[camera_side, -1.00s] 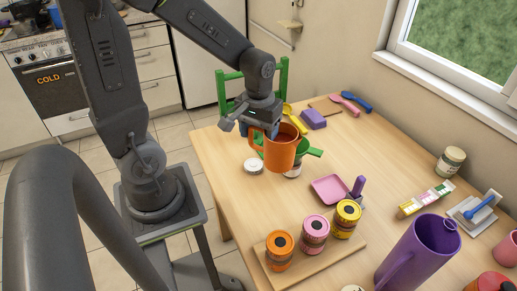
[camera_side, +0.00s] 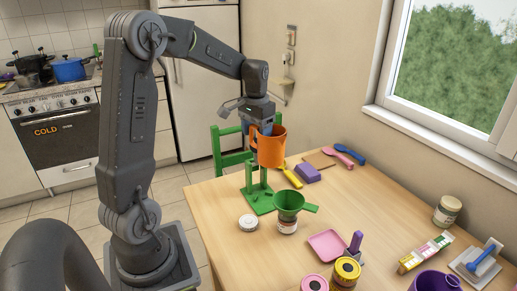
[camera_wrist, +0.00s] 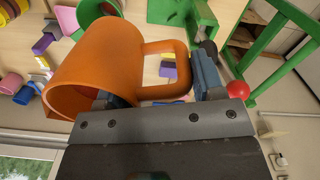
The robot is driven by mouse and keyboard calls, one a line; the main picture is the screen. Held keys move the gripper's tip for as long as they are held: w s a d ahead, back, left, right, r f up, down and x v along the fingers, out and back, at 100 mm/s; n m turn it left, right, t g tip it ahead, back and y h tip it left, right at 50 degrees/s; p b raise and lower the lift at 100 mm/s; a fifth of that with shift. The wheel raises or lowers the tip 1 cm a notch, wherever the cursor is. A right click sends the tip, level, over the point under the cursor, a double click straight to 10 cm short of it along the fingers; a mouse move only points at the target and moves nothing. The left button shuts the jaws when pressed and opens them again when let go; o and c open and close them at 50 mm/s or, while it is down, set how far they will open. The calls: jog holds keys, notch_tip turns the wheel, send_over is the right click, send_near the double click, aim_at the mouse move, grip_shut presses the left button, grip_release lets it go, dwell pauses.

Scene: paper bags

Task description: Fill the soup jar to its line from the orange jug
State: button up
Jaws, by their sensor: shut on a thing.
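The orange jug (camera_side: 270,148) hangs upright in the air above the green stand (camera_side: 257,192) in the side view. My gripper (camera_side: 256,133) is shut on its handle; in the wrist view the jug (camera_wrist: 105,65) and handle show large between the fingers. A green funnel (camera_side: 288,203) sits in the mouth of a small labelled jar (camera_side: 287,228) on the table, apart from the jug. I take this jar for the soup jar; its fill level and line are too small to make out. A round white lid (camera_side: 248,222) lies left of it.
A pink dustpan-like tray (camera_side: 326,246), purple block (camera_side: 307,173) and yellow tool (camera_side: 291,174) lie nearby. A green chair (camera_side: 232,147) stands behind the table. Another jar (camera_side: 446,210), a purple jug (camera_side: 435,281) and painted jars are at right and front. The table's left front is clear.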

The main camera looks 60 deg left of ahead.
jog(key=w+a+m, duration=0.1)
jog(key=a, duration=0.5)
notch_tip(320, 180, down, 5)
jog(key=d+y, duration=0.1)
jog(key=y, duration=0.1)
jog(key=d+g+y, duration=0.1)
jog(key=d+y, duration=0.1)
jog(key=w+d+r+y, duration=0.1)
jog(key=d+y, duration=0.1)
jog(key=shift+w+d+r+y, duration=0.1)
jog(key=shift+y, duration=0.2)
jog(key=shift+d, duration=0.1)
dwell(0.6)
jog(key=shift+d+g+y, duration=0.1)
jog(key=shift+g+y, duration=0.2)
